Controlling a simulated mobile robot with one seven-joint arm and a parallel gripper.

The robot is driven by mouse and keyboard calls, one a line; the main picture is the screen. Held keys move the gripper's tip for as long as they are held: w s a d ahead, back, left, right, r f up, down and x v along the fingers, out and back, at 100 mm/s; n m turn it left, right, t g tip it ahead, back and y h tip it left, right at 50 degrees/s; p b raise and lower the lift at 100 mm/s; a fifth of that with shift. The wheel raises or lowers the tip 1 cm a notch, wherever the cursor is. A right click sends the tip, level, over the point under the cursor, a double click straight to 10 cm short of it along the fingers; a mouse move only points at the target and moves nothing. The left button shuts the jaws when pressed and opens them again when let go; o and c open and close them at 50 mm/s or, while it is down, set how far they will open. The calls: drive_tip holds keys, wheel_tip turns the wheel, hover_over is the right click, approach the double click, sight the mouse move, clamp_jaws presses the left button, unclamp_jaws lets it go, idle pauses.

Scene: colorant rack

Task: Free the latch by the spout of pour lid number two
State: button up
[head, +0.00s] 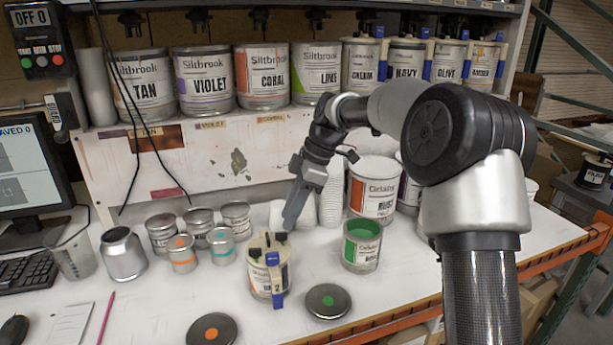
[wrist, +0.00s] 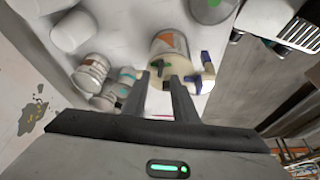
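The can with the pour lid marked 2 (head: 262,284) stands on the white bench, left of the green-labelled can. Its cream lid (head: 257,250) carries dark latch pieces and blue parts on the front and right. My gripper (head: 286,228) points down at the back of this lid. In the wrist view my gripper (wrist: 161,76) has its two fingers apart, with the cream lid (wrist: 181,66) just beyond the tips. A small green piece (wrist: 163,69) shows between the tips, and a blue part (wrist: 207,66) is to the right. I cannot tell whether the fingers touch the lid.
A green-labelled can (head: 362,245) stands close right, and a dark disc with a green dot (head: 328,301) lies in front of it. Small tins (head: 182,254) cluster left. A white tub (head: 373,188) and stacked cups (head: 331,203) stand behind.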

drive_tip(key=p+v, duration=0.1)
drive_tip(key=v, duration=1.2)
drive_tip(key=shift+a, duration=0.1)
drive_tip(key=s+d+r+m+t+h+p, duration=0.1)
drive_tip(key=s+d+r+m+t+h, duration=0.15)
drive_tip(key=s+m, duration=0.4)
drive_tip(key=s+d+r+m+t+h+p, duration=0.1)
drive_tip(key=s+r+m+p, duration=0.15)
drive_tip(key=s, duration=0.75)
drive_tip(key=s+d+f+m+t, duration=0.1)
drive_tip(key=s+d+f+m, duration=0.1)
drive_tip(key=s+m, duration=0.3)
drive_tip(key=s+d+f+m+t+h, duration=0.1)
drive_tip(key=s+d+f+m, duration=0.2)
drive_tip(key=s, duration=0.7)
drive_tip(key=shift+s+d+m+p, duration=0.3)
drive_tip(key=shift+d+m, duration=0.25)
drive_tip(key=shift+m, duration=0.35)
